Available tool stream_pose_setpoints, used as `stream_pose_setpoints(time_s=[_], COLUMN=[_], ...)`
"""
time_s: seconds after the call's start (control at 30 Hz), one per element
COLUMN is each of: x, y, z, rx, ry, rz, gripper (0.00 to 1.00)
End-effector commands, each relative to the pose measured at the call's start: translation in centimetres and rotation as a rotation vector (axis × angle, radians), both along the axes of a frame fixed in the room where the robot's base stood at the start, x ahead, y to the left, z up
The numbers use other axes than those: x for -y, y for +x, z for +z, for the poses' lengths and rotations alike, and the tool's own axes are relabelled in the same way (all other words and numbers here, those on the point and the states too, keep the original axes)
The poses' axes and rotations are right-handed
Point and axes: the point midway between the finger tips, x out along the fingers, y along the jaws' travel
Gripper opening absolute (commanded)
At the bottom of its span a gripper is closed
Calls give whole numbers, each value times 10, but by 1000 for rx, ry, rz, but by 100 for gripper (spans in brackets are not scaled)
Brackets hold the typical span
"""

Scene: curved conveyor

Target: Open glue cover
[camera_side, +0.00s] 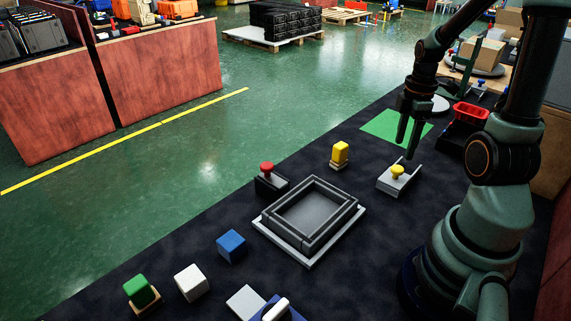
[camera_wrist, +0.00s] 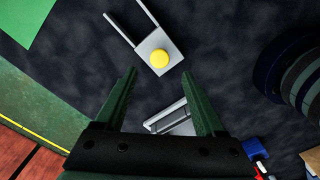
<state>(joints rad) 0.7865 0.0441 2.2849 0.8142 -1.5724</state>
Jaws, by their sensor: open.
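No part is plainly marked as the glue cover. A grey piece with a round yellow knob (camera_side: 397,171) stands on the dark table, right of the middle. In the wrist view, the yellow knob (camera_wrist: 159,58) sits on a grey plate with two thin rails going up and left. My gripper (camera_side: 408,135) hangs above the table, just behind this piece in the side view. In the wrist view, my gripper (camera_wrist: 159,73) is open and empty, with the knob showing between and slightly beyond the fingertips. A dark block with a red knob (camera_side: 267,168) stands further left. No contact shows.
A grey framed tray (camera_side: 311,216) lies mid-table. A green sheet (camera_side: 390,123) and red bin (camera_side: 470,112) lie at the back. Dark table between them is clear.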

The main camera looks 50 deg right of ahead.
Motion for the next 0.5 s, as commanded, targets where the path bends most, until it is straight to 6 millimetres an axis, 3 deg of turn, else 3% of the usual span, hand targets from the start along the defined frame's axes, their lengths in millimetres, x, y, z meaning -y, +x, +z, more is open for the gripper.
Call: stream_pose_setpoints(time_s=[0.2, 0.5], x=[-1, 0], y=[-1, 0], z=[-40, -66], rx=[-4, -1], ry=[4, 1], rz=[0, 0], gripper=[72, 72])
